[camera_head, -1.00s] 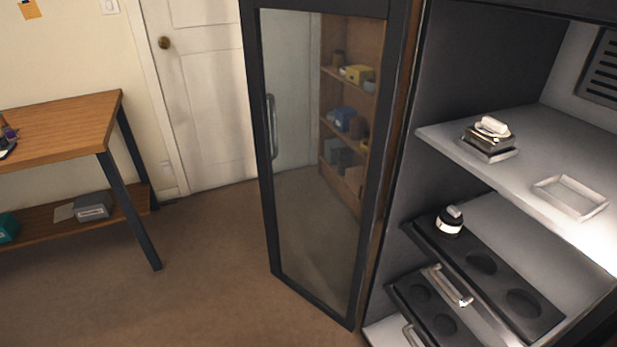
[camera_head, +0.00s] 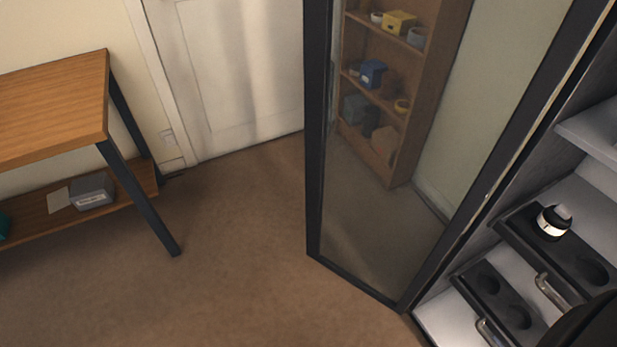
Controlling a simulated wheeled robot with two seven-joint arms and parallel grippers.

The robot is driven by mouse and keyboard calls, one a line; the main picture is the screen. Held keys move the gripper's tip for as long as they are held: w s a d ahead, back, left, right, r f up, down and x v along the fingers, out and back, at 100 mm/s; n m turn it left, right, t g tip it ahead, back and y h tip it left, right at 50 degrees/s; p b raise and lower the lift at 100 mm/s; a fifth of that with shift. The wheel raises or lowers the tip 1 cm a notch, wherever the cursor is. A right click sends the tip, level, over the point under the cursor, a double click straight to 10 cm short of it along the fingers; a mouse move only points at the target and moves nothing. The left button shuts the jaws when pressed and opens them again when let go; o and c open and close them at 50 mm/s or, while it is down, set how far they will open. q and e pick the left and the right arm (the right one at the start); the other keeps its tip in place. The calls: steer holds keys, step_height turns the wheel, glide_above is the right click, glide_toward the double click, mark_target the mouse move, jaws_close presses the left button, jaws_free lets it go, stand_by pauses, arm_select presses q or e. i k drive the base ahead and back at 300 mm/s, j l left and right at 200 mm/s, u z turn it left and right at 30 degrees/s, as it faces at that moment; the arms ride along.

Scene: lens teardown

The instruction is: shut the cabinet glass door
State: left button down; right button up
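The cabinet glass door (camera_head: 408,190) stands open, swung out from the cabinet (camera_head: 560,110) at the right of the head view. It has a dark frame (camera_head: 315,150) around a glass pane. A shelf with small boxes shows in the pane. The door's free edge is toward the left and its hinge side meets the cabinet's front edge. The door's handle cannot be clearly made out now. Neither of my grippers is in view.
Inside the cabinet are pull-out trays with handles (camera_head: 555,290) and a black and white lens part (camera_head: 553,221). A wooden table (camera_head: 60,105) with a lower shelf (camera_head: 110,208) stands at the left. A white room door (camera_head: 235,70) is behind. The brown floor (camera_head: 220,270) between is clear.

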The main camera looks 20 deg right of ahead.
mark_target(581, 18)
steer(key=i+j+u, duration=0.1)
steer(key=i, duration=0.45)
steer(key=i+j+u, duration=0.1)
steer(key=i+j, duration=0.2)
steer(key=i, duration=0.3)
steer(key=i+l+z, duration=0.1)
steer(key=i+z, duration=0.2)
steer(key=z, duration=0.15)
steer(key=i+z, duration=0.3)
steer(key=z, duration=0.15)
steer(key=i+z, duration=0.3)
steer(key=z, duration=0.15)
steer(key=i+j+z, duration=0.2)
steer(key=z, duration=0.3)
steer(key=i+j+z, duration=0.3)
steer(key=z, duration=0.15)
steer(key=i+z, duration=0.1)
steer(key=z, duration=0.35)
steer(key=i+j+z, duration=0.1)
steer(key=z, duration=0.35)
steer(key=i+j+z, duration=0.1)
steer(key=z, duration=0.35)
steer(key=j+z, duration=0.25)
steer(key=z, duration=0.2)
steer(key=i+j+z, duration=0.1)
steer(key=z, duration=0.35)
steer(key=j+z, duration=0.3)
steer(key=z, duration=0.15)
steer(key=j+z, duration=0.4)
steer(key=z, duration=0.2)
